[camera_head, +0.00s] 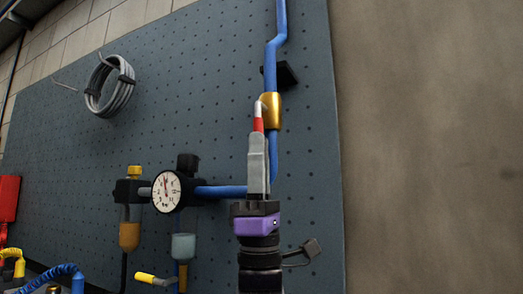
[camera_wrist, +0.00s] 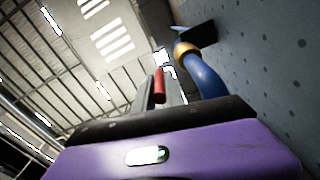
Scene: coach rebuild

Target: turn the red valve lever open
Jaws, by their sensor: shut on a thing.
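The red valve lever (camera_head: 258,124) shows at the brass valve (camera_head: 271,110) on the blue pipe, with a pale end above the red part. My gripper (camera_head: 258,142) reaches up from below, and its grey fingers are shut on the lever. In the wrist view the red lever (camera_wrist: 159,84) stands between the fingertips (camera_wrist: 160,98). The brass valve (camera_wrist: 184,50) is just to the right of it on the blue pipe. The fingers hide the lower part of the lever in the head view.
A pressure gauge (camera_head: 166,191) and a horizontal blue pipe (camera_head: 222,191) are left of my gripper. A dark pegboard (camera_head: 110,130) stands behind, with a coiled grey cable (camera_head: 108,86) upper left. A black bracket (camera_head: 287,75) is above the valve. A bare wall (camera_head: 430,150) is at right.

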